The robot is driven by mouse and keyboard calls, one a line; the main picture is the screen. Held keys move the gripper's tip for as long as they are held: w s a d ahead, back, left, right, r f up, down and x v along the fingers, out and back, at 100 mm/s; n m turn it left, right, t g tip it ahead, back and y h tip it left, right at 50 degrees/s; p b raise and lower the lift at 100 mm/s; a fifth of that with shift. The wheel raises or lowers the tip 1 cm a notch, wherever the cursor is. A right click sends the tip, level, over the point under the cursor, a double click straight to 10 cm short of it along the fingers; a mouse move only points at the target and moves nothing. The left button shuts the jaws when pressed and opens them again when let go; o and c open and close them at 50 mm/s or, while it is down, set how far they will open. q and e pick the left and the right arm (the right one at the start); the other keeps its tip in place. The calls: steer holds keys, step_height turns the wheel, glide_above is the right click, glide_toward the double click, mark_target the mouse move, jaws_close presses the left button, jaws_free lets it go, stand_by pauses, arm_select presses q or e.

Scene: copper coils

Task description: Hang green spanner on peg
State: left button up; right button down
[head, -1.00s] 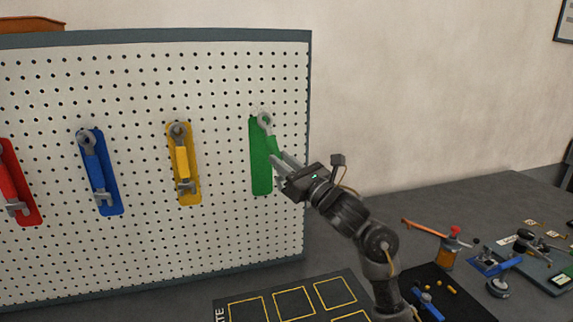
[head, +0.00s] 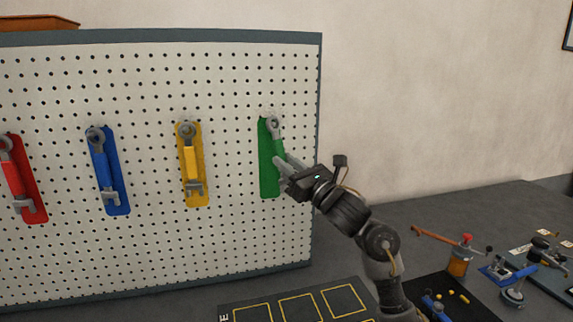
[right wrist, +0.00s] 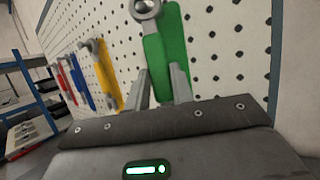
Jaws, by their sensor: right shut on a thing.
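The green spanner (head: 277,141) is in front of the upper part of the green panel (head: 268,172), with its grey ring end up and its handle slightly tilted. My right gripper (head: 283,165) is shut on its handle. In the right wrist view the ring (right wrist: 146,8) is at the top edge, and the handle (right wrist: 153,55) runs down between the fingers (right wrist: 160,82). The peg is hidden or too small to make out; I cannot tell whether the ring is around it. My left gripper is not in view.
On the pegboard (head: 228,100), yellow (head: 192,162), blue (head: 103,168) and red (head: 14,178) spanners hang on matching panels to the left. A dark mat with yellow squares (head: 297,306) lies below. Tools and parts (head: 457,262) lie on the table at right.

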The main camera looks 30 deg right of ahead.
steer(key=shift+d+r, duration=0.1)
steer(key=shift+d, duration=0.2)
